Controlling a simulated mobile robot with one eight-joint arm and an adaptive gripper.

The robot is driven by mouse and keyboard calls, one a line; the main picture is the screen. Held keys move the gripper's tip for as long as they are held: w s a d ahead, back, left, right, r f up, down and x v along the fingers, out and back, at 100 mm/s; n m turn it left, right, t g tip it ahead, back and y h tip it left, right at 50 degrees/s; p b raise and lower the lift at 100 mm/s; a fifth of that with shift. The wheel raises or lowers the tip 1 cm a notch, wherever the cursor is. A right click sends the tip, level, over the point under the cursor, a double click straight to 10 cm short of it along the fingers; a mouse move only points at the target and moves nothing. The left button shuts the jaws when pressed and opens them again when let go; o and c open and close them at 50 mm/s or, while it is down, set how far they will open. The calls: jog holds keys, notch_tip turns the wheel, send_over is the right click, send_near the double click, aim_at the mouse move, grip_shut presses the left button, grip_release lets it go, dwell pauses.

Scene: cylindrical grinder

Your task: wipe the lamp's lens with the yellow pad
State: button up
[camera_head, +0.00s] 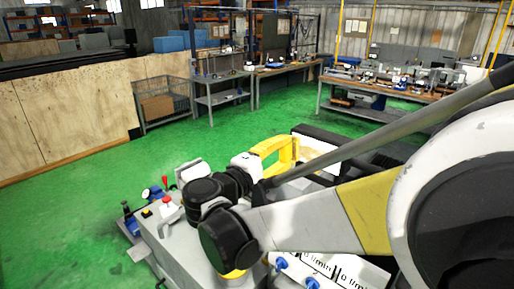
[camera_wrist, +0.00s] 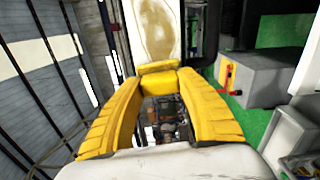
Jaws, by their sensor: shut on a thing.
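In the wrist view my gripper (camera_wrist: 158,72) has its two yellow fingers closed in on a small yellow pad (camera_wrist: 158,66) at their tips. Just beyond the pad is a long white lens (camera_wrist: 179,22) with a brown smear over its middle. The pad overlaps the lens's lower end in this view; I cannot tell whether they touch. In the head view my gripper (camera_head: 293,147) shows as a yellow shape, and a pale panel (camera_head: 316,143) in a dark frame, seemingly the lamp, lies just behind it. The pad cannot be made out there.
A grey machine (camera_head: 180,240) with a red button (camera_head: 167,203) stands below my arm. In the wrist view a grey box (camera_wrist: 262,78) with a red handle (camera_wrist: 229,76) is to the right. Workbenches (camera_head: 390,90) stand at the back; green floor (camera_head: 80,215) is clear at left.

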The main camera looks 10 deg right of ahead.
jog(key=shift+w+d, duration=0.15)
jog(key=shift+d, duration=0.1)
jog(key=shift+s+d, duration=3.55)
jog(key=shift+s, duration=1.35)
jog(key=shift+w+a+b, duration=0.45)
jog(key=shift+w+a, duration=0.75)
jog(key=shift+w, duration=0.4)
jog(key=shift+w+a+b, duration=0.45)
jog(key=shift+w+a, duration=0.7)
jog(key=shift+w, duration=0.5)
jog(key=shift+w+a+b, duration=0.45)
jog(key=shift+w+a, duration=0.75)
jog(key=shift+w, duration=0.4)
jog(key=shift+w+r, duration=0.1)
jog(key=shift+s+d+p, duration=0.9)
jog(key=shift+s+d, duration=2.7)
jog(key=shift+s, duration=1.35)
jog(key=shift+w+a+b, duration=0.55)
jog(key=shift+w+a, duration=0.6)
jog(key=shift+w, duration=0.45)
jog(key=shift+w+a+b, duration=0.6)
jog(key=shift+w+a, duration=0.6)
jog(key=shift+w, duration=0.35)
jog(key=shift+w+a+b, duration=0.55)
jog(key=shift+w+a, duration=0.6)
jog(key=shift+w, duration=0.45)
jog(key=shift+w+a, duration=0.15)
